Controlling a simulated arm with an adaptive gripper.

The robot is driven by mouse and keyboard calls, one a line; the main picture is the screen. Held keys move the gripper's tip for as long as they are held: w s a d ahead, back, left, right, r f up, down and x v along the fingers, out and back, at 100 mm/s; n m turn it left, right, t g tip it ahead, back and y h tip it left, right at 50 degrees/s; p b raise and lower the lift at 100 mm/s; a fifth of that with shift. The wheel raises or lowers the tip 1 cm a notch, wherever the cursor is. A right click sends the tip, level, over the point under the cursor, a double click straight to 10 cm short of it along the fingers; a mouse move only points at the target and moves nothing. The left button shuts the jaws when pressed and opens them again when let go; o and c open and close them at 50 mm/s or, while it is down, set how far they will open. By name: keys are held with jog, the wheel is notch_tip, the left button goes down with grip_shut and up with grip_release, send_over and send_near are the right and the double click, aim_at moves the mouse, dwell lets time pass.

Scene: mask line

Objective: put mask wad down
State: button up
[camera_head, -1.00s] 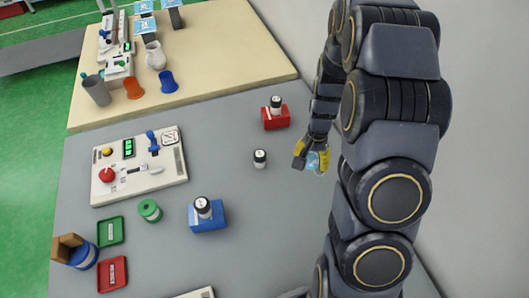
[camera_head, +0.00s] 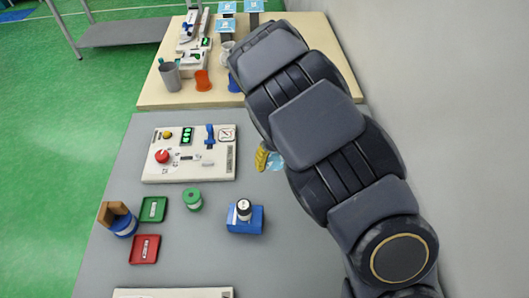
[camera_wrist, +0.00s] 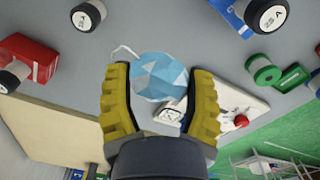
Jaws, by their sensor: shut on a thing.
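The mask wad is a crumpled light-blue ball (camera_wrist: 160,76) with a thin white ear loop sticking out on its left in the wrist view. My gripper (camera_wrist: 158,95) has yellow padded fingers on both sides of the wad and is shut on it. In the head view my gripper (camera_head: 266,160) is above the grey table, right of the control panel, with a little of the blue wad (camera_head: 275,162) showing. My arm hides part of the gripper and wad there. I cannot tell the exact height above the table.
The control panel (camera_head: 222,158) has a red button. A blue block with a white-topped cylinder (camera_head: 245,218), a green spool (camera_head: 193,200), a green tray (camera_head: 153,209) and a red tray (camera_head: 144,249) stand on the grey table (camera_head: 200,265). A red block (camera_wrist: 30,58) shows in the wrist view.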

jog(key=w+f, duration=0.3)
jog(key=w, duration=0.1)
jog(key=w+a+f, duration=0.1)
jog(key=w+f, duration=0.2)
jog(key=w, duration=0.1)
jog(key=w+f, duration=0.2)
jog(key=w, duration=0.2)
jog(key=shift+w+a+f, duration=0.15)
jog(key=shift+a+f, duration=0.2)
jog(key=shift+f, duration=0.05)
jog(key=shift+w+f, duration=0.4)
jog(key=shift+f, duration=1.55)
jog(key=shift+f, duration=0.15)
jog(key=o, duration=0.6)
jog(key=shift+o, duration=0.2)
